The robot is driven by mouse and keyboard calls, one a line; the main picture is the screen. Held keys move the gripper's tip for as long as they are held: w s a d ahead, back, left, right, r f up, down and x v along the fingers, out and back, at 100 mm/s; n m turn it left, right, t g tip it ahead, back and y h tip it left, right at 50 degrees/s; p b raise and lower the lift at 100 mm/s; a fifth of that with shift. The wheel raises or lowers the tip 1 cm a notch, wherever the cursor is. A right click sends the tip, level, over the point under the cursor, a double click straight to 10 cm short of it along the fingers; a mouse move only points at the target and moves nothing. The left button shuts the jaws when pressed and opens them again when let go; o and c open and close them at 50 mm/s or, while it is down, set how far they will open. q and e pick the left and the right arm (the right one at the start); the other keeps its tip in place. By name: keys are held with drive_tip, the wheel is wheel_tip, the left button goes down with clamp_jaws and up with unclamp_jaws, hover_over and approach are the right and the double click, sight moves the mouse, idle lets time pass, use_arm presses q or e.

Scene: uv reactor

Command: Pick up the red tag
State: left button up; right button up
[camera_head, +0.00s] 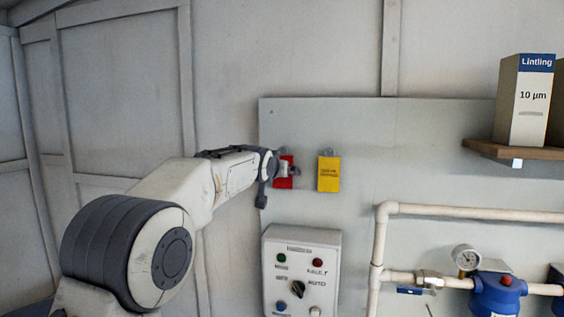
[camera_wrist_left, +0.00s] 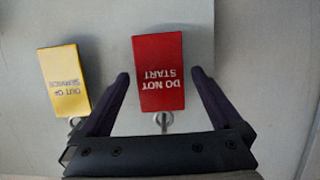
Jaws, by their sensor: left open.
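The red tag (camera_head: 283,173) hangs on the grey panel, partly hidden behind my left gripper (camera_head: 277,172) in the head view. In the left wrist view the red tag (camera_wrist_left: 159,72) reads "DO NOT START" upside down and hangs from a small metal hook. My left gripper (camera_wrist_left: 160,88) is open, with its two dark fingers on either side of the tag's hook end. Gaps show between each finger and the tag, so neither appears to touch it. My right gripper is not in view.
A yellow tag (camera_head: 329,174) hangs just right of the red one; it reads "OUT OF SERVICE" in the left wrist view (camera_wrist_left: 64,80). A control box (camera_head: 301,270) with knobs is below. White pipes (camera_head: 379,240) run to the right, under a shelf (camera_head: 515,150) holding a filter box.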

use_arm(q)
drive_tip(key=shift+w+d+f, duration=0.1)
drive_tip(key=shift+w+f, duration=0.05)
drive_tip(key=shift+w, duration=0.2)
drive_tip(key=c, duration=1.3)
drive_tip(key=shift+o, duration=0.2)
drive_tip(key=s+a+b, duration=0.4)
drive_tip(key=s+b, duration=0.8)
drive_tip(key=s, duration=0.5)
drive_tip(key=shift+s+a+r, duration=0.15)
drive_tip(key=shift+s+r, duration=0.15)
